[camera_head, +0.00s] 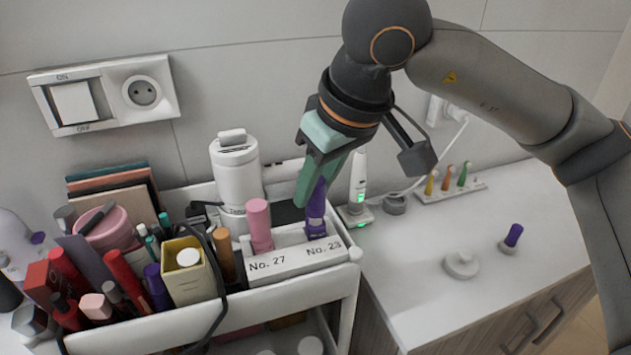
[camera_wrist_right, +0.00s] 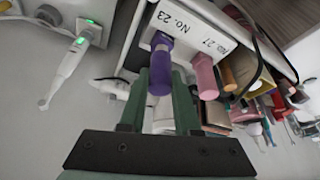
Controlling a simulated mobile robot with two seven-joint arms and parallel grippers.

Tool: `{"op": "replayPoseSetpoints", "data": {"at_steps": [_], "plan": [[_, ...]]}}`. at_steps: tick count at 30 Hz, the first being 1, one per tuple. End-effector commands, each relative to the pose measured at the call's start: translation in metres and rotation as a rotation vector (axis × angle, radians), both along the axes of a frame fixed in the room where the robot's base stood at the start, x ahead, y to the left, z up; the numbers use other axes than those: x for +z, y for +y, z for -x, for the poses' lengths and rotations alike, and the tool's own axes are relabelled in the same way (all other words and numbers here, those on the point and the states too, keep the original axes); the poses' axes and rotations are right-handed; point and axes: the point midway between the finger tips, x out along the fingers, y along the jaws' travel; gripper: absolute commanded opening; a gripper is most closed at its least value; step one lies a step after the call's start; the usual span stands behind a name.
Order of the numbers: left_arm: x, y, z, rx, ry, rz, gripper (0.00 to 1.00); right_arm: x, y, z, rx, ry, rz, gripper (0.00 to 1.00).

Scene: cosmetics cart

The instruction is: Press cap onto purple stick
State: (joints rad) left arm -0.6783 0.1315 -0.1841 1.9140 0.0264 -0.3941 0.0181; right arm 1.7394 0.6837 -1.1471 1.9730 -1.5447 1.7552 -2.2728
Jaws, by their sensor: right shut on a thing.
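The purple stick (camera_head: 315,229) stands nearly upright in the No. 23 side of a white holder (camera_head: 296,262). A purple cap (camera_head: 317,195) is at its upper end, in line with it; I cannot tell whether a gap is left between them. My right gripper (camera_head: 311,188), with green fingers, comes down from above and is shut on the cap. In the right wrist view the purple cap (camera_wrist_right: 160,78) sits between the two fingertips (camera_wrist_right: 160,98), and the holder lies beyond it. My left gripper is not in view.
A pink stick (camera_head: 259,225) stands left of the purple one in the No. 27 side. A white bottle (camera_head: 236,168) is behind it. The crowded cart lies to the left. A white electric toothbrush (camera_head: 358,180) stands close on the right. A small purple-topped piece (camera_head: 513,235) is on the counter.

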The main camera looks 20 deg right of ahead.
Motion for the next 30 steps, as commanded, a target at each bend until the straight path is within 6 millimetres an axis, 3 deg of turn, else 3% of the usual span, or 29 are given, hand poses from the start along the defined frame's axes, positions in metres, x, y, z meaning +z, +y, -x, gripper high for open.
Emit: {"op": "replayPoseSetpoints", "data": {"at_steps": [30], "plan": [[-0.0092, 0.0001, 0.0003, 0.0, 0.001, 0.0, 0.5, -0.0101, 0.0001, 0.0001, 0.0, 0.0, 0.0, 0.0]]}}
